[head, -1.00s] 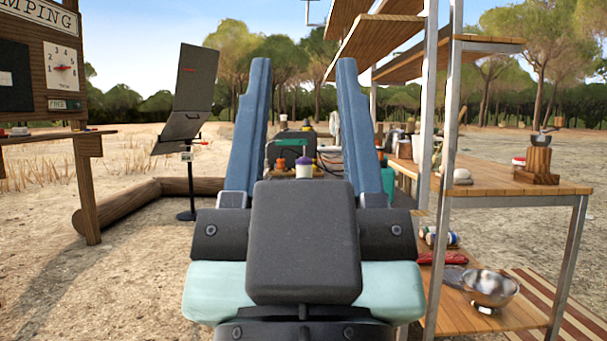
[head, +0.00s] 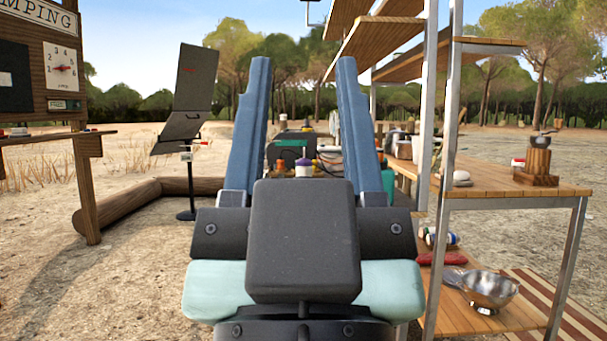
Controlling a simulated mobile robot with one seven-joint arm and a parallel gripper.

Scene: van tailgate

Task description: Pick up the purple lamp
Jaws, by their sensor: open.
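The purple lamp (head: 304,168) appears to be the small white object with a purple top, seen between my fingers in the head view. It stands upright among gear beyond my gripper. My gripper (head: 303,64) points away from me with its two long blue fingers wide apart and nothing held between them. The lamp is apart from the fingers, and its lower part is close to the edge of my dark gripper body. How far it is from the fingertips is hard to tell.
A green and dark case (head: 290,148) and an orange-topped item (head: 280,166) are near the lamp. A metal-framed wooden shelf (head: 520,180) stands close on the right, with a steel bowl (head: 490,291) low down. A sign board (head: 62,65) and a log (head: 125,210) are left.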

